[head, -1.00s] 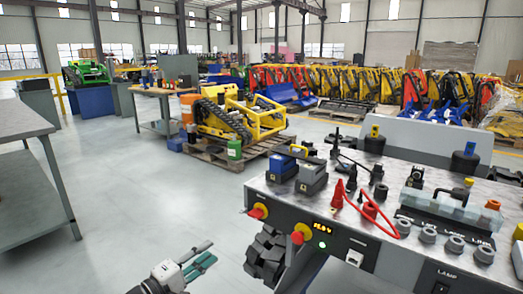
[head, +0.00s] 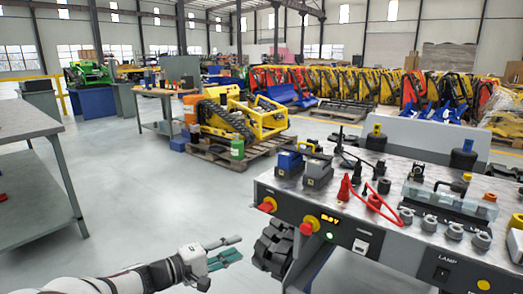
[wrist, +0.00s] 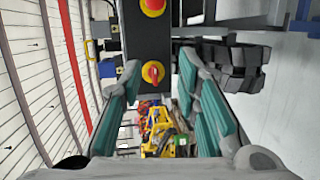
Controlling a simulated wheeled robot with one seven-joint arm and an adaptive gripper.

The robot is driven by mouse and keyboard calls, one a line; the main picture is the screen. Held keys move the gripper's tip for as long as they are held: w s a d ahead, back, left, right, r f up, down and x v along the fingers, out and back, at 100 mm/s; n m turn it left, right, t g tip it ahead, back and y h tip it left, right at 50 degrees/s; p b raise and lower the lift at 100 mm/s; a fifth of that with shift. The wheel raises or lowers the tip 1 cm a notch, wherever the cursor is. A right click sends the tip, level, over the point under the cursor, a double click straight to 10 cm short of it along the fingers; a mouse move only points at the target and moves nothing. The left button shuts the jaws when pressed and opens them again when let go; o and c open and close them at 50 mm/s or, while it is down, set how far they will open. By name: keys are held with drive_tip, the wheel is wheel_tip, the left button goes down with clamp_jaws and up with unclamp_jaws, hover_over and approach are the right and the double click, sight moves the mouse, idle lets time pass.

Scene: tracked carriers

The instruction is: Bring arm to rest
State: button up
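My gripper (head: 236,248) is in the lower middle of the head view, at the end of my white arm reaching in from the lower left. It is left of the grey control bench (head: 300,200), over open floor. In the wrist view my gripper (wrist: 157,85) shows two teal-padded fingers spread apart with nothing between them. Beyond the fingers, the wrist view shows the bench's dark front panel with a red knob on a yellow base (wrist: 153,72).
The bench top carries blue and grey blocks, a red cable (head: 378,203) and a clear-lidded case (head: 440,204). A black tracked part (head: 274,245) is beside the bench's left end. A grey table (head: 25,120) stands at far left. The floor between is clear.

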drive_tip(key=s+d+r+m+g+y, duration=0.2)
drive_tip(key=s+d+r+g, duration=0.2)
drive_tip(key=d, duration=0.4)
drive_tip(key=s+d+r+m+g+y, duration=0.25)
drive_tip(key=s+d+g, duration=0.2)
drive_tip(key=d, duration=0.35)
drive_tip(key=s+d+r+m+g+y, duration=0.1)
drive_tip(key=s+d+r+m+g, duration=0.15)
drive_tip(key=s+d+r, duration=0.4)
drive_tip(key=s+d+r+y, duration=0.1)
drive_tip(key=s+d+y, duration=0.1)
drive_tip(key=s, duration=0.6)
drive_tip(key=s+d+r+m+t+y, duration=0.1)
drive_tip(key=s+r+y, duration=0.15)
drive_tip(key=s, duration=0.55)
drive_tip(key=s+d+y, duration=0.2)
drive_tip(key=s, duration=0.7)
wheel_tip(320, 180, up, 24)
drive_tip(key=t+p, duration=0.3)
drive_tip(key=p, duration=1.9)
drive_tip(key=shift+t, duration=0.4)
